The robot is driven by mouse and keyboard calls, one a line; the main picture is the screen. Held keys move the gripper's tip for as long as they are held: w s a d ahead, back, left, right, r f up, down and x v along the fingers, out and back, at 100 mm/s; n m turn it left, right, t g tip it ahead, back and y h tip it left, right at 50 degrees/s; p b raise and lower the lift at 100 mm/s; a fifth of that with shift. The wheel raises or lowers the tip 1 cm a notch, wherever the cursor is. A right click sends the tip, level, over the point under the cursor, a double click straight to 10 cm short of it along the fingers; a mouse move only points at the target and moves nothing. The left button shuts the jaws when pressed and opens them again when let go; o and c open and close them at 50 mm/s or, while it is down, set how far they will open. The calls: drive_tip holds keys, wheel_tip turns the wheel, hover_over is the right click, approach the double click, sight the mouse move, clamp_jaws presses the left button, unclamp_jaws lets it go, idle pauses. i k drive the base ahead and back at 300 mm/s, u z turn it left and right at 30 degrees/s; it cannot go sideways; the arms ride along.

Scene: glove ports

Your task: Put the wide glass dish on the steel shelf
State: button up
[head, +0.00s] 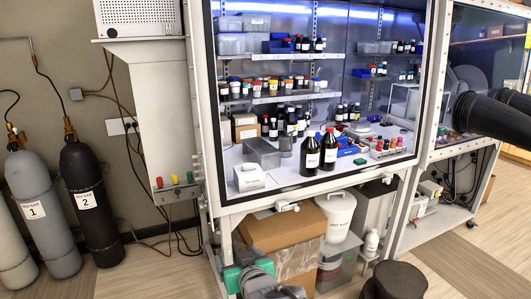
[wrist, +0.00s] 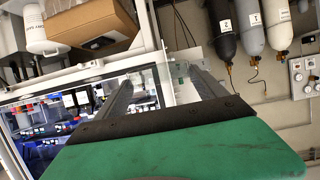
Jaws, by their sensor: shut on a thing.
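My gripper (head: 252,276) shows at the bottom of the head view, low in front of the cabinet; its fingertips are not clear there. In the wrist view its two grey fingers (wrist: 160,80) stand apart, with a faint clear patch between them. I take this for the wide glass dish (wrist: 166,92), held by the fingers; its outline is hard to make out. I cannot make out the dish in the head view. Inside the glass-fronted cabinet are long shelves, the lower one (head: 282,98) lined with jars. I cannot tell for certain which is the steel shelf.
Dark bottles (head: 310,155), a metal box (head: 262,152) and a white box (head: 249,177) crowd the cabinet floor. A cardboard box (head: 283,228) and a white drum (head: 336,213) stand below. Gas cylinders (head: 88,200) stand left. Black glove sleeves (head: 492,115) jut out right.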

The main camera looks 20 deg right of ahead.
sight(266, 148)
drive_tip(key=z, duration=1.5)
drive_tip(key=i, duration=1)
drive_tip(key=u, duration=1.85)
